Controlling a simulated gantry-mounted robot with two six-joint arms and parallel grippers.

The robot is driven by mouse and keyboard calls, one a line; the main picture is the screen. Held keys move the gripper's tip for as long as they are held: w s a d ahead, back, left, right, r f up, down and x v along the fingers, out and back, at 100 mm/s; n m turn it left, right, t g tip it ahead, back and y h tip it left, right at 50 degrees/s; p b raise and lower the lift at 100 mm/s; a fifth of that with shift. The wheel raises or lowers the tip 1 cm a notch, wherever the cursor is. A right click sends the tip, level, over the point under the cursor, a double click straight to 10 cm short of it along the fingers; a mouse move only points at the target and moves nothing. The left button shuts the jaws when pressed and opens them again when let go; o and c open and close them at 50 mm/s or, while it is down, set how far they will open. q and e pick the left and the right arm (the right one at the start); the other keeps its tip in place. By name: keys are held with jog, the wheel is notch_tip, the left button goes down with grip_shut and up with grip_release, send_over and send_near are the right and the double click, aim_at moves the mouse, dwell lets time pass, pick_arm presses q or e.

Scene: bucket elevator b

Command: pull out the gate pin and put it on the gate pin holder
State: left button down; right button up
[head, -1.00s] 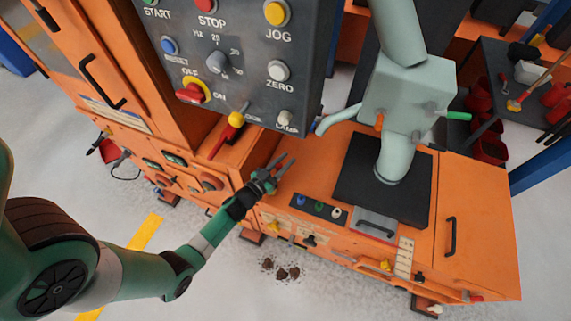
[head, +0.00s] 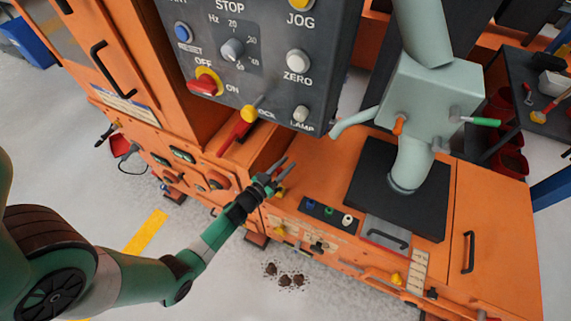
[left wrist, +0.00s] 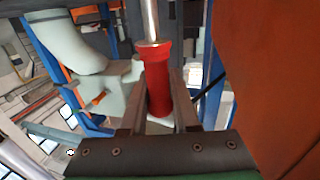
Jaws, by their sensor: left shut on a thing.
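My left gripper (head: 282,168) is above the orange machine's top, left of the small button panel. In the left wrist view a red cylindrical grip (left wrist: 157,85) with a silver metal rod (left wrist: 150,22) stands between the fingers (left wrist: 155,112), which are shut on it. The head view shows this piece too small to make out. I cannot tell for certain that it is the gate pin. No gate pin holder can be identified. My right gripper is not in view.
A grey control box (head: 270,65) hangs above the gripper, with a red lever (head: 234,135) below it. A grey-green housing (head: 430,98) with a green handle (head: 483,122) and a chute (head: 410,165) stands to the right. Dark clumps (head: 284,278) lie on the floor.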

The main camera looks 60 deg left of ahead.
pick_arm(q)
notch_tip(320, 180, down, 3)
jog(key=shift+r+b, duration=0.2)
jog(key=shift+b, duration=0.6)
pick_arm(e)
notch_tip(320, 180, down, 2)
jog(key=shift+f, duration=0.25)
pick_arm(q)
jog(key=shift+p, duration=0.3)
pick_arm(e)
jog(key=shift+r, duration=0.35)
pick_arm(q)
jog(key=shift+f+b, duration=2.15)
jog(key=shift+f, duration=0.15)
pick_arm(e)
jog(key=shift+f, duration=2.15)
pick_arm(q)
jog(key=c, duration=0.6)
grip_release()
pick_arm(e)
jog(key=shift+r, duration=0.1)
